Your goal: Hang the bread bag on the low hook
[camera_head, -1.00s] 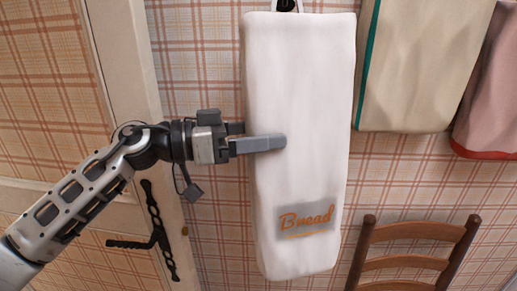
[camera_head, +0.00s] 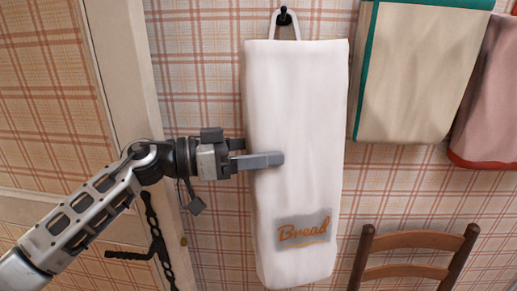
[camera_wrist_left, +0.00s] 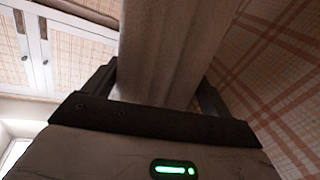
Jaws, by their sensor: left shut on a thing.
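The white bread bag (camera_head: 300,110), with an orange "Bread" label near its bottom, hangs upright against the wall in the head view. Its white loop (camera_head: 298,24) passes up around a dark hook (camera_head: 284,17); whether the loop bears on the hook I cannot tell. My left gripper (camera_head: 262,158) is shut on the left edge of the bag, about halfway down, with one finger across the front. In the left wrist view the bag (camera_wrist_left: 172,45) runs up between the two fingers. My right gripper is not in view.
A beige towel with green trim (camera_head: 415,75) and a pink towel with red trim (camera_head: 490,105) hang to the right. A wooden chair (camera_head: 415,240) stands below them. A door with black handle (camera_head: 155,245) is at the left.

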